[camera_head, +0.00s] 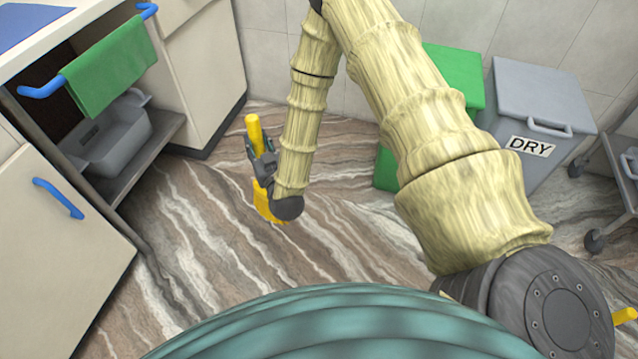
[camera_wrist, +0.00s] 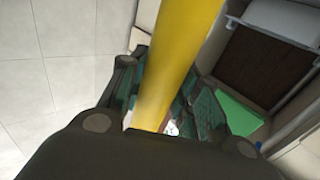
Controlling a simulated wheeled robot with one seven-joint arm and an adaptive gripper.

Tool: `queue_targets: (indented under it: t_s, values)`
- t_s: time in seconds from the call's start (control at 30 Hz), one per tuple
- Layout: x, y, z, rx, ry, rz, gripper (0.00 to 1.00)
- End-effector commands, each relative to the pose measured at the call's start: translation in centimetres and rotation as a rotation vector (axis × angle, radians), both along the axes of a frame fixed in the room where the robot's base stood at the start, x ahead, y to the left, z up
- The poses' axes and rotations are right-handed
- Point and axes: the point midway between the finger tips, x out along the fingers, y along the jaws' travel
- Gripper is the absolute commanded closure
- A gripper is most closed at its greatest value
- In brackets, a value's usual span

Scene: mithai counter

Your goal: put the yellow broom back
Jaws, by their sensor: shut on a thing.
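The yellow broom (camera_head: 254,128) is in my gripper (camera_head: 262,160), in the middle of the head view. Its handle top stands above the fingers and a wider yellow part shows below, partly hidden by my arm. In the wrist view the yellow handle (camera_wrist: 172,60) runs between the fingers (camera_wrist: 165,105), which are shut on it. The broom is roughly upright in the head view. I cannot tell whether its lower end touches the floor. No holder for the broom can be made out.
A counter with an open shelf holds a grey tub (camera_head: 112,135); a green towel (camera_head: 110,65) hangs on a blue rail. A grey bin marked DRY (camera_head: 540,95) and a green bin (camera_head: 455,70) stand by the wall. A wheeled cart (camera_head: 615,160) is at right. The marbled floor between is clear.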

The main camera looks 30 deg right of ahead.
Motion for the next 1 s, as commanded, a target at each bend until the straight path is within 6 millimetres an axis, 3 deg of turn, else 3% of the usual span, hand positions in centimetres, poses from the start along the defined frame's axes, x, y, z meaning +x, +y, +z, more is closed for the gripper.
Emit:
queue_targets:
  t_s: [0.03,0.8,1.0]
  values:
    - [0.1,-0.9,-1.7,0.001,-0.005,-0.022,1.00]
    - [-1.1,-14.2,-14.4,-0.020,-0.070,-0.338,1.00]
    - [-1.7,-16.9,-16.8,-0.029,-0.083,-0.404,1.00]
